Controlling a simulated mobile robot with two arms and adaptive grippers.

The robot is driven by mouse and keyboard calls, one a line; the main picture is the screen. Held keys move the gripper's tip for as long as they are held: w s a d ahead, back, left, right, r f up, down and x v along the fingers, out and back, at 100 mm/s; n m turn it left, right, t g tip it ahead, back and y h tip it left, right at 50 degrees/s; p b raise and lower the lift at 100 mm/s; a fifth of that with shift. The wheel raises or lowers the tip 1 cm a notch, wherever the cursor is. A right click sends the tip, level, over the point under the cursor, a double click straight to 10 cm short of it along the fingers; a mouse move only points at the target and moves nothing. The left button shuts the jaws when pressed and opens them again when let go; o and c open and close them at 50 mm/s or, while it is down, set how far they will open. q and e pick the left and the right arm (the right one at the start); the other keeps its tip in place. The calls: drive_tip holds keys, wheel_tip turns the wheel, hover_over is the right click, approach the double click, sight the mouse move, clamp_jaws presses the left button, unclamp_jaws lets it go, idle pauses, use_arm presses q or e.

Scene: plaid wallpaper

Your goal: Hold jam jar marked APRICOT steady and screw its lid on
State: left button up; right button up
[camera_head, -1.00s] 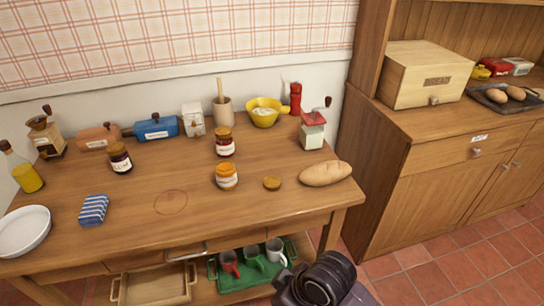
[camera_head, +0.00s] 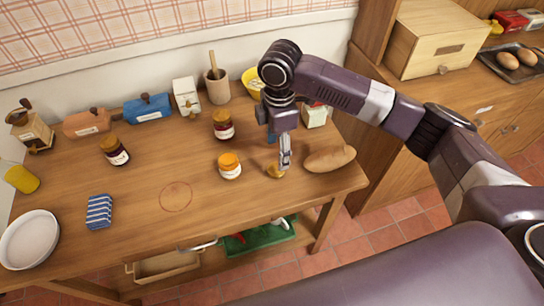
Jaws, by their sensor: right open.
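The apricot jam jar (camera_head: 230,171), with orange contents and a white label too small to read here, stands upright near the middle of the wooden table (camera_head: 130,205). A golden-brown lid (camera_head: 275,172) lies on the table to its right, partly hidden by my right gripper. My right gripper (camera_head: 281,165) points down with its fingertips at the lid; it is open, and whether it touches the lid I cannot tell. My left gripper is not in view.
A dark jar (camera_head: 223,127) stands behind the apricot jar, and another dark jar (camera_head: 114,150) to the left. A bread loaf (camera_head: 330,159) lies right of the lid. A striped blue cloth (camera_head: 99,212) and a white plate (camera_head: 30,240) are at left. The front middle is clear.

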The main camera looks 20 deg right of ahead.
sight(276, 169)
drive_tip(key=shift+w+d+r, duration=0.1)
drive_tip(key=shift+d+r, duration=0.05)
drive_tip(key=shift+d, duration=0.05)
drive_tip(key=shift+a+f, duration=0.1)
drive_tip(key=shift+f, duration=1.2)
drive_tip(key=shift+a+f+p, duration=0.15)
drive_tip(key=shift+f+p, duration=0.2)
drive_tip(key=shift+f, duration=0.95)
drive_tip(key=shift+a+f+p, duration=0.1)
drive_tip(key=shift+f+p, duration=0.2)
drive_tip(key=shift+f, duration=1)
drive_tip(key=shift+s, duration=0.2)
drive_tip(key=shift+c, duration=0.7)
drive_tip(key=c, duration=0.6)
